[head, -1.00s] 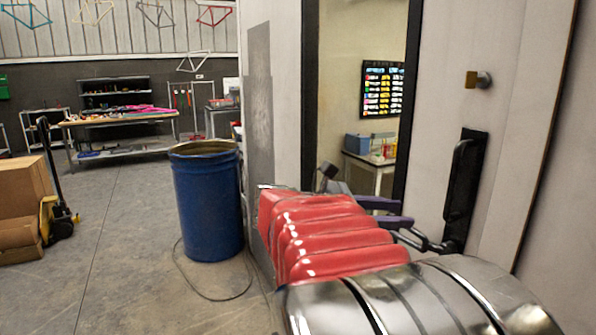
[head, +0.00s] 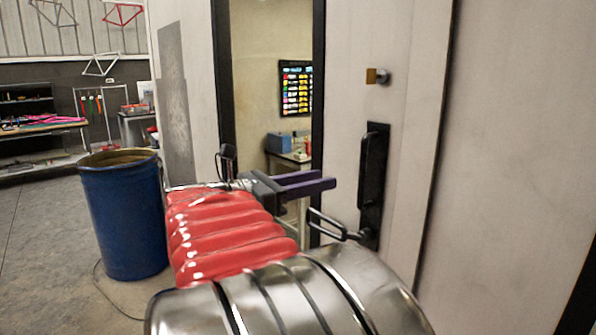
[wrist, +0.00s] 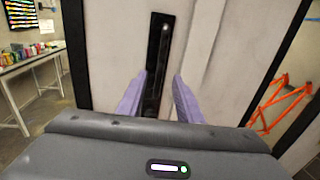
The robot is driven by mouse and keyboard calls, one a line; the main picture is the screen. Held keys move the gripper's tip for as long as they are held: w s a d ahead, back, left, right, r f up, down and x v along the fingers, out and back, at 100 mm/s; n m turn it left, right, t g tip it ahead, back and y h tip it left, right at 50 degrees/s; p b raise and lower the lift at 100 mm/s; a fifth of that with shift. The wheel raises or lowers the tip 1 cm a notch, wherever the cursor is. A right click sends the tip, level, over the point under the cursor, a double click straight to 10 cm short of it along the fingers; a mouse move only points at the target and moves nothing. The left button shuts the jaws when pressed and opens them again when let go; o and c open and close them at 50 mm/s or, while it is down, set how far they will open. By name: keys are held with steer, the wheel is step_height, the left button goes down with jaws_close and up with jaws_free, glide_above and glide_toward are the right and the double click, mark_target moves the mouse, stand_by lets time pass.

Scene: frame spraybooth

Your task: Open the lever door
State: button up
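The pale door (head: 340,120) has a tall window on its left. A black plate with a vertical grip (head: 373,180) is on it, and a thin lever (head: 335,223) sticks out leftward from the plate's bottom. My gripper (head: 322,182) has two purple fingers apart with nothing between them. In the head view it is left of the plate and above the lever. In the wrist view the fingers (wrist: 155,95) point at the plate (wrist: 159,50), which shows in the gap between them. The lever is not clear there; my gripper's body hides the lower part.
A brass-and-metal knob (head: 377,76) sits above the plate. A blue drum (head: 123,215) stands on the floor at left. Through the window I see a table and a board of coloured items (head: 296,88). An orange frame (wrist: 281,103) shows at right in the wrist view.

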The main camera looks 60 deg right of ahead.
steer(key=x, duration=1.2)
steer(key=shift+s+d, duration=0.15)
steer(key=shift+d, duration=0.15)
jaws_close()
stand_by(0.4)
